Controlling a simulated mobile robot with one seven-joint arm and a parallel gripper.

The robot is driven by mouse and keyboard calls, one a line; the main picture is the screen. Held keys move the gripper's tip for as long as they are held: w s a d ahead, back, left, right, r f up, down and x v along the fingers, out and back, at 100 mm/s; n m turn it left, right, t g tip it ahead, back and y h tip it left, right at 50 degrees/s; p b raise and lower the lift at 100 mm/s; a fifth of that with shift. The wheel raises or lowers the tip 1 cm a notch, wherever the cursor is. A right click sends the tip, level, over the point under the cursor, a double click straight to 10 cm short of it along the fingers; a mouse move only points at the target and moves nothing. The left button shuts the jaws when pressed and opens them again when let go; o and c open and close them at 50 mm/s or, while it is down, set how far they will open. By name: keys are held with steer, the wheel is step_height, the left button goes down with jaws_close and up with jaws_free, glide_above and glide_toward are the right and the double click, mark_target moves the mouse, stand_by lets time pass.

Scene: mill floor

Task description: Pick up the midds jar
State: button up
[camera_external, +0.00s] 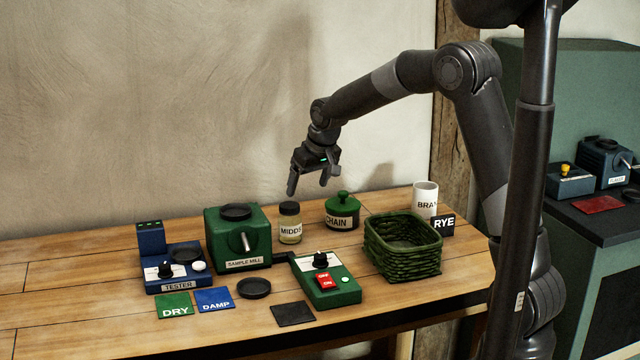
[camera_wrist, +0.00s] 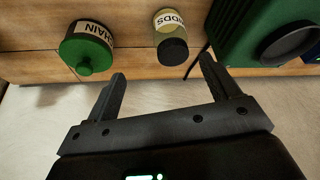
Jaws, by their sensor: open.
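The midds jar (camera_external: 290,223) is a small clear jar with a dark lid, pale contents and a white label reading MIDDS. It stands upright on the wooden table between the green sample mill and the green CHAIN pot. In the wrist view the midds jar (camera_wrist: 171,35) shows at top centre, beyond my fingers. My gripper (camera_external: 308,189) is open and empty, in the air above the back of the table, higher than the jar and apart from it. Its two fingers (camera_wrist: 160,85) show spread in the wrist view.
The sample mill (camera_external: 238,238) stands left of the jar and the CHAIN pot (camera_external: 342,212) right of it. A green basket (camera_external: 402,246), a white mug (camera_external: 425,197) and a RYE block (camera_external: 443,225) are further right. A green switch box (camera_external: 327,281) is in front; the tester (camera_external: 172,272) is left.

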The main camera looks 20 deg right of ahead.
mark_target(292, 207)
steer(key=x, duration=0.2)
steer(key=a+x, duration=0.1)
steer(key=x, duration=0.2)
steer(key=a+x, duration=0.1)
steer(key=x, duration=0.2)
steer(key=shift+w+r, duration=0.1)
steer(key=shift+w, duration=0.15)
steer(key=shift+s+x, duration=0.1)
steer(key=shift+x, duration=1.3)
steer(key=shift+s+x, duration=0.15)
steer(key=shift+x, duration=1.25)
steer(key=shift+c, duration=0.5)
steer(key=c, duration=1.2)
steer(key=shift+o, duration=0.2)
